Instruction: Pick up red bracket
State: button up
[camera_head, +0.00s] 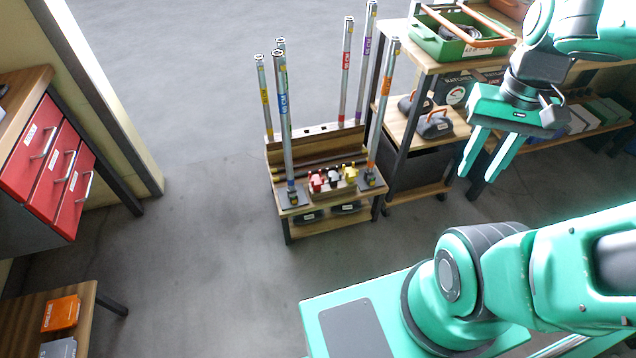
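A small red piece (316,182), which looks like the red bracket, sits on the low wooden stand (330,225) in the middle of the head view. It is beside a white and black piece (333,178) and a yellow piece (350,173). Its exact shape is too small to make out. My gripper (477,175) is up to the right of the stand, in front of the shelf unit. Its two green fingers point down and are apart, with nothing between them.
Several tall metal poles with coloured labels, such as a blue-labelled pole (283,110), rise around the stand. A shelf unit with a green crate (440,45) stands to the right. Red drawers (45,165) are at the left. Floor in front of the stand is clear.

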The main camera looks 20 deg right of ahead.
jog(key=shift+o, duration=1.2)
jog(key=o, duration=0.3)
jog(key=shift+s+r, duration=0.15)
jog(key=shift+s, duration=0.2)
jog(key=w+d+f+n+t+h, duration=0.1)
jog(key=w+d+f, duration=0.25)
jog(key=w, duration=0.65)
jog(key=w+d+f+n+t+h, duration=0.1)
jog(key=w+d+f+t+h, duration=0.2)
jog(key=w, duration=0.6)
jog(key=w+a+f+n+t, duration=0.2)
jog(key=w+a+f+n, duration=0.1)
jog(key=w+f, duration=1.25)
jog(key=n+t+y, duration=0.1)
jog(key=t+y, duration=0.3)
jog(key=t, duration=0.4)
send_near(317, 181)
jog(key=shift+x, duration=4.15)
